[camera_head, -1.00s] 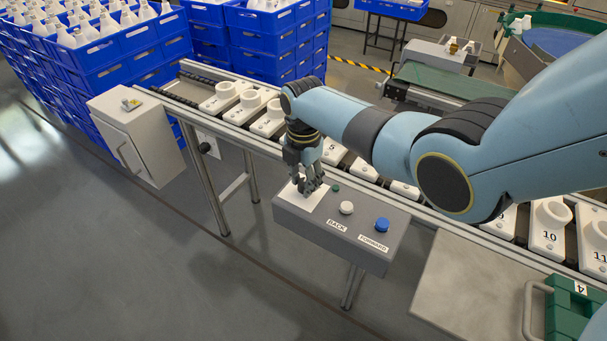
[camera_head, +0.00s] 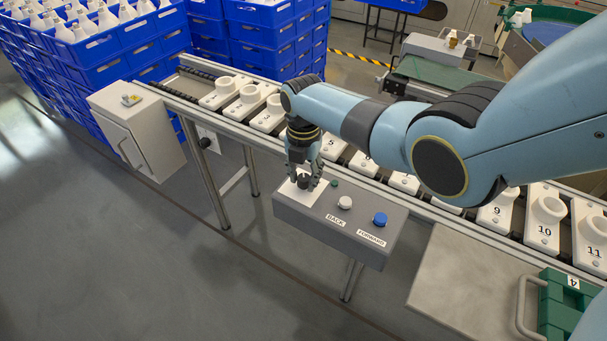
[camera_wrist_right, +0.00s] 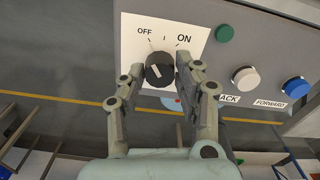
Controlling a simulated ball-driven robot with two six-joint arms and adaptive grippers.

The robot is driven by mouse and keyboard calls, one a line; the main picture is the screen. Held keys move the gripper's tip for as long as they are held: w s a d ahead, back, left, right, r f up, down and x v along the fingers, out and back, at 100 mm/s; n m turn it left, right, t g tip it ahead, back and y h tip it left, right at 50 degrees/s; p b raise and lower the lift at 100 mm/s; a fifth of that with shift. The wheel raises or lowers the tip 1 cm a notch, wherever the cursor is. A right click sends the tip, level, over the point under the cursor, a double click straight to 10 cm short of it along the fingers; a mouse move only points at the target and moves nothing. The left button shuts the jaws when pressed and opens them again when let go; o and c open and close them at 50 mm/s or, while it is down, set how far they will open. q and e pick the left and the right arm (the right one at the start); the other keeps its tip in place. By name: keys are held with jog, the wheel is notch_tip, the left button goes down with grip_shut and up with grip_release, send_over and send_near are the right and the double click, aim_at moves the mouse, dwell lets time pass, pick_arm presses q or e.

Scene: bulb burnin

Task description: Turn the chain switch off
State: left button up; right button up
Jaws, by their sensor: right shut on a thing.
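The chain switch is a black rotary knob (camera_wrist_right: 158,70) on a white plate (camera_wrist_right: 190,22) marked OFF at upper left and ON at upper right. In the head view the knob (camera_head: 304,182) sits at the left end of a grey control box (camera_head: 290,212). My right gripper (camera_wrist_right: 160,66) is shut on the knob, one finger on each side; it also shows in the head view (camera_head: 304,178). My left gripper is not in view.
Beside the plate are a green button or lamp (camera_wrist_right: 224,33), a white BACK button (camera_head: 345,202) and a blue FORWARD button (camera_head: 380,219). A conveyor with numbered white holders (camera_head: 545,225) runs behind the box. A grey cabinet (camera_head: 150,150) stands left. A green case (camera_head: 560,308) lies right.

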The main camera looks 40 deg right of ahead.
aim_at(303, 178)
jog(key=o, duration=1.1)
jog(key=shift+r, duration=0.1)
notch_tip(303, 178, up, 12)
jog(key=shift+f, duration=0.1)
